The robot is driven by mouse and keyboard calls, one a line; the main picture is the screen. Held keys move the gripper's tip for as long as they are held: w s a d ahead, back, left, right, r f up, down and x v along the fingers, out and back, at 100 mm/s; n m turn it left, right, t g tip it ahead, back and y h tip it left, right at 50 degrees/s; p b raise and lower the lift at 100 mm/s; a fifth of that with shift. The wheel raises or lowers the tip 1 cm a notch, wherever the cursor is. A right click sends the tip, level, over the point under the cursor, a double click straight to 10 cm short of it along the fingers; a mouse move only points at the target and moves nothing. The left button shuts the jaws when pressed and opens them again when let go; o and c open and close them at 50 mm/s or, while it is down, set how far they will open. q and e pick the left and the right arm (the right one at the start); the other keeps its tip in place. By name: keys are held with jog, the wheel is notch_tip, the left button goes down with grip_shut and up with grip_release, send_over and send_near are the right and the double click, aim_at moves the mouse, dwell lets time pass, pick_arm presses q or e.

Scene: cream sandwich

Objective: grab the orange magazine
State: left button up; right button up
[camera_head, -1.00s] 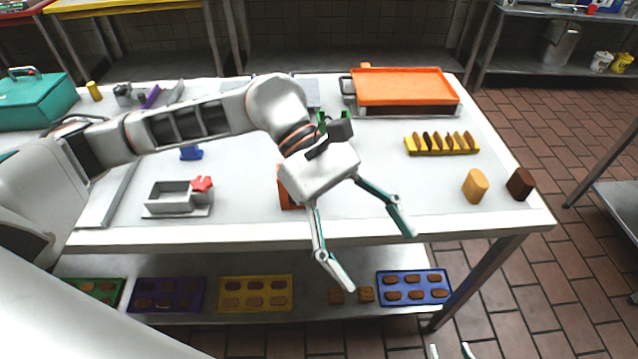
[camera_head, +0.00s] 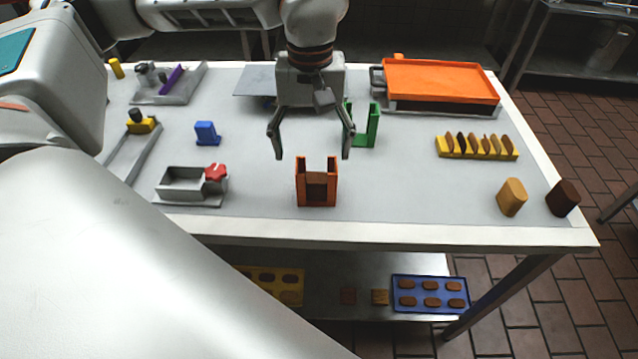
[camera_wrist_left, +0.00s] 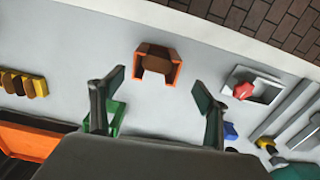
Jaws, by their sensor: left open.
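The orange magazine (camera_head: 317,199) stands upright near the front middle of the table, with something brown between its walls. It also shows in the left wrist view (camera_wrist_left: 171,66), beyond the fingertips and between them. My left gripper (camera_head: 312,155) is open and empty, with its fingers pointing down. In the head view its fingertips appear just behind and above the magazine, one to each side, not touching it. The left wrist view shows both fingers (camera_wrist_left: 156,88) spread wide. My right gripper is not in view.
A green holder (camera_head: 372,128) stands just behind my left gripper's right finger. A grey fixture with a red part (camera_head: 190,184) sits left of the magazine and a blue piece (camera_head: 206,133) farther back. Yellow rack (camera_head: 477,147), tan block (camera_head: 511,198) and orange tray (camera_head: 440,82) are at right.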

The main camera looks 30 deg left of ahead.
aim_at(316, 178)
pick_arm(q)
jog(key=f, duration=0.2)
jog(key=d+f, duration=0.1)
jog(key=f, duration=0.1)
jog(key=shift+f, duration=0.75)
jog(key=c, duration=1.3)
